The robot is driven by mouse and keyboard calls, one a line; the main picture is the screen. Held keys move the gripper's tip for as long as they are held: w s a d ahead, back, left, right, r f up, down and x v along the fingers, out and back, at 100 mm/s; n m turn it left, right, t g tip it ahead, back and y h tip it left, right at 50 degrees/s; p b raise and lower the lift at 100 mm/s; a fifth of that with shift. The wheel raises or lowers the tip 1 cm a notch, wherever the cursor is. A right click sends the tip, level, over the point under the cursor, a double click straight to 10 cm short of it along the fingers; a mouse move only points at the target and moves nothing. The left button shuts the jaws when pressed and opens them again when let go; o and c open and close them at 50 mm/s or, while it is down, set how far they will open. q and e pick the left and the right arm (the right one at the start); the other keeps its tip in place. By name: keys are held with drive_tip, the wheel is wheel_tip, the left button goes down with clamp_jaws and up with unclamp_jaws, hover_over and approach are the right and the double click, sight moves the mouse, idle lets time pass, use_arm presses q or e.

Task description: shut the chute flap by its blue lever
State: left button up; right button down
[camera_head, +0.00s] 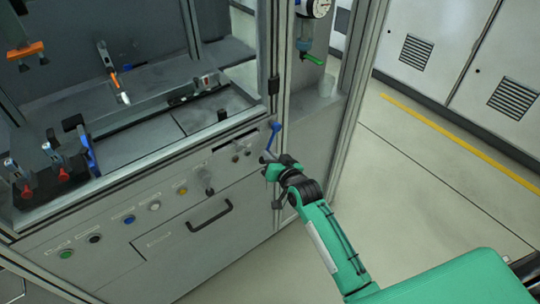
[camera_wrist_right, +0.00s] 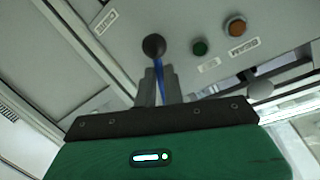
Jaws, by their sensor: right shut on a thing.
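The blue lever (camera_head: 273,136) stands on the front panel of the machine, near its right corner post. It also shows in the right wrist view (camera_wrist_right: 161,76), running from a dark round knob (camera_wrist_right: 153,46) down between the fingers. My right gripper (camera_head: 268,161) reaches the lever from the floor side. In the wrist view its grey fingers (camera_wrist_right: 157,88) are shut on the lever. A CHUTE label (camera_wrist_right: 105,20) is on the panel close by. I cannot clearly make out the chute flap or how far it is open. My left gripper is not in view.
A drawer handle (camera_head: 209,215) and a row of coloured buttons (camera_head: 129,219) are on the panel to the left. The corner post (camera_head: 276,60) rises beside the lever. A gauge (camera_head: 318,8) hangs above. The floor (camera_head: 420,170) to the right is clear.

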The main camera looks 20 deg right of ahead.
drive_tip(key=c, duration=1.5)
unclamp_jaws()
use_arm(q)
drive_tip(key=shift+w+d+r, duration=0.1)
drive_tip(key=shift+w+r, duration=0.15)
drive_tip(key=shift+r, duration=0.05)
use_arm(e)
drive_tip(key=v, duration=1.4)
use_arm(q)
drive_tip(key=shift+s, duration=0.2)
use_arm(e)
drive_tip(key=shift+w, duration=0.1)
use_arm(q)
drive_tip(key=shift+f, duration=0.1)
use_arm(e)
drive_tip(key=shift+f, duration=0.1)
